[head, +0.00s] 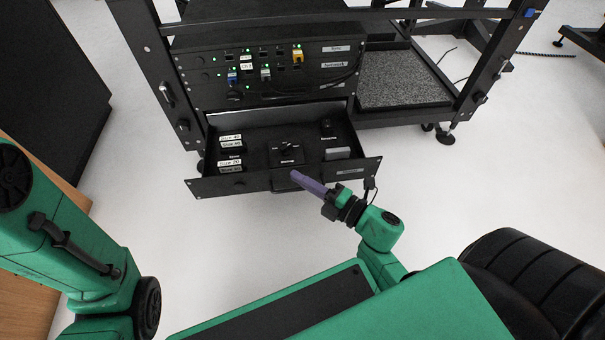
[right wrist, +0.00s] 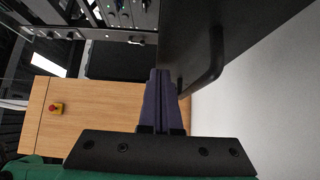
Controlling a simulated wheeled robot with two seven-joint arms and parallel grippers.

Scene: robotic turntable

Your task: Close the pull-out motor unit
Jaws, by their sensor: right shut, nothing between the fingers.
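The pull-out motor unit (head: 225,185) is a black drawer that stands pulled out of the rack, with labelled parts and a dark knob block inside. Its front panel fills the upper right of the right wrist view (right wrist: 240,30), with a curved black handle (right wrist: 215,62) on it. My right gripper (head: 294,174) has purple fingers, shut and empty, with the tips at the middle of the drawer front. The fingers also show in the right wrist view (right wrist: 160,75), close beside the panel; whether they touch it I cannot tell. My left gripper is out of view.
Rack units (head: 265,65) with green lights and cables sit above the drawer. A grey textured plate (head: 400,80) is at the right in the black frame. A wooden table (right wrist: 85,115) with a red button (right wrist: 56,108) shows in the wrist view. The white floor before the drawer is clear.

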